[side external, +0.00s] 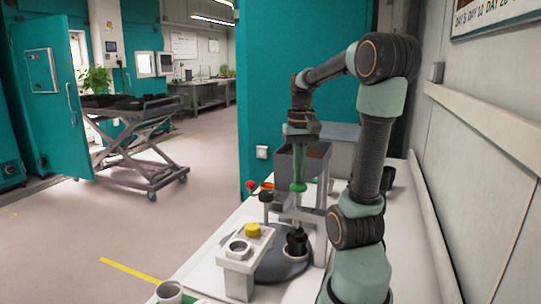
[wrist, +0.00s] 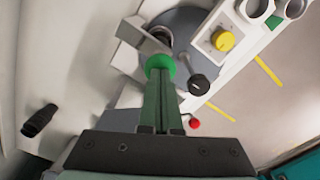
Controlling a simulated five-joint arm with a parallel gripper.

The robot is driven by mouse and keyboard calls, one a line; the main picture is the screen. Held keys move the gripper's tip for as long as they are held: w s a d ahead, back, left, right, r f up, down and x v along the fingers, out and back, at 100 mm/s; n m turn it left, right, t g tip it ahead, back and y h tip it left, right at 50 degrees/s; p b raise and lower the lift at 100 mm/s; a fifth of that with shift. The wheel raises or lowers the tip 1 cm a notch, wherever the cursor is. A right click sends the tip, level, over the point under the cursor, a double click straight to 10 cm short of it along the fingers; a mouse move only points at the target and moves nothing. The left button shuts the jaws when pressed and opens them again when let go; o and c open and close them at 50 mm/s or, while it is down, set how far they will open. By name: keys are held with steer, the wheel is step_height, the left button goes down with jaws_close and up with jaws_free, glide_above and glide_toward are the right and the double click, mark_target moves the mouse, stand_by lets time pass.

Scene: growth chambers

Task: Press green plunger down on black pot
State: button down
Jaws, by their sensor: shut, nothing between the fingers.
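The green plunger (side external: 298,187) is a round green knob on the upright press stand, and it also shows in the wrist view (wrist: 160,62). The black pot (side external: 297,242) stands upright below it on the round grey plate (side external: 275,268). Only part of the pot (wrist: 160,36) shows in the wrist view, beyond the plunger. My gripper (side external: 298,176) is shut, empty and pointing down right over the plunger. In the wrist view its fingertips (wrist: 160,76) overlap the green knob; I cannot tell whether they touch it.
A black ball knob (side external: 265,196) and a red ball (side external: 251,185) stick out left of the stand. A dark bin (side external: 315,158) is behind.

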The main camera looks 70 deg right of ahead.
steer(key=shift+f, duration=1.6)
stand_by(0.3)
step_height(320, 180, up, 10)
stand_by(1.0)
steer(key=w+a+f+n+t, duration=0.2)
steer(key=w+a+n, duration=0.1)
steer(key=a, duration=0.5)
steer(key=w+a+f+n+t, duration=0.1)
steer(key=w+a+n, duration=0.3)
steer(key=a, duration=0.4)
steer(key=w+a+f+n+t, duration=0.2)
steer(key=w+a+f+n, duration=0.2)
steer(key=a, duration=0.5)
steer(key=shift+n+t, duration=0.3)
steer(key=shift+n, duration=0.2)
